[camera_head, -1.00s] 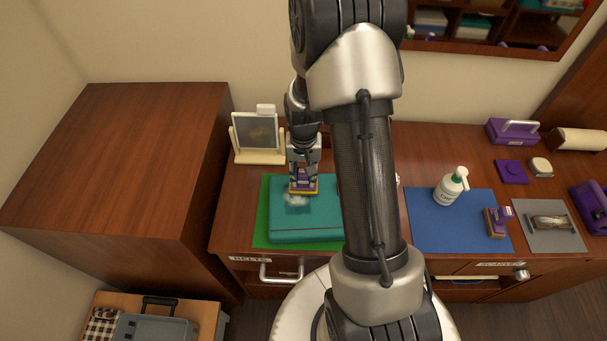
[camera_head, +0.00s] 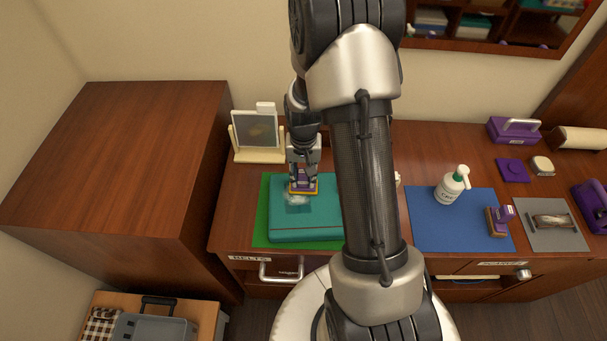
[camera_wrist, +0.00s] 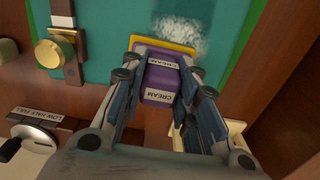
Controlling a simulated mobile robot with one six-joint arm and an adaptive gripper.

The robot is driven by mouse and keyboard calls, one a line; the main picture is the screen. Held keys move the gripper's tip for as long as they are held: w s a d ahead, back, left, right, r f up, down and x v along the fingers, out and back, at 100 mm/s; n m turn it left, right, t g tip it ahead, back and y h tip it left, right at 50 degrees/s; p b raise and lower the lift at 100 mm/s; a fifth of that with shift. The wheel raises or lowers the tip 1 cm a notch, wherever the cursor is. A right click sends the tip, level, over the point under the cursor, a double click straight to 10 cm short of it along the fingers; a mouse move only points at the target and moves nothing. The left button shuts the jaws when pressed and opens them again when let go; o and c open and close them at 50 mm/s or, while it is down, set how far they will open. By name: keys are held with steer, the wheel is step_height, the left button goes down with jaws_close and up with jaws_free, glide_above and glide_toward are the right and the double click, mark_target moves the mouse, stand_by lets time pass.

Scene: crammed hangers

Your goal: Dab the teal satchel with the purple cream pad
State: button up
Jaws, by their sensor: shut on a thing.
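The teal satchel (camera_head: 320,222) lies flat on a green mat at the left of the counter; my arm hides its right part. A pale, whitish patch (camera_head: 292,199) marks its top, with a darker teal area beside it. My gripper (camera_head: 303,172) is shut on the purple cream pad (camera_head: 303,184), which has a yellow base edge. In the wrist view the pad (camera_wrist: 164,78) sits between both fingers, labelled CREAM, beside the whitish smear (camera_wrist: 185,32) on the satchel (camera_wrist: 112,22). The pad is at or just above the satchel; I cannot tell whether it touches.
A framed panel on a cream stand (camera_head: 258,136) stands behind the satchel. A grey mat (camera_head: 549,238) lies farther right. A tall wooden cabinet (camera_head: 125,160) borders the left.

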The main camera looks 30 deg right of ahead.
steer(key=shift+w+d+r, duration=0.1)
steer(key=shift+w+d, duration=0.15)
steer(key=shift+w, duration=0.1)
steer(key=shift+s+a, duration=0.1)
steer(key=shift+s, duration=0.05)
steer(key=shift+s+a, duration=0.4)
steer(key=shift+s, duration=0.25)
steer(key=shift+w+d, duration=0.1)
steer(key=shift+w+d+f, duration=0.2)
steer(key=shift+w+d, duration=0.15)
steer(key=shift+w, duration=0.3)
steer(key=shift+s, duration=0.1)
steer(key=shift+s+a, duration=0.35)
steer(key=shift+s, duration=0.2)
steer(key=shift+w, duration=0.1)
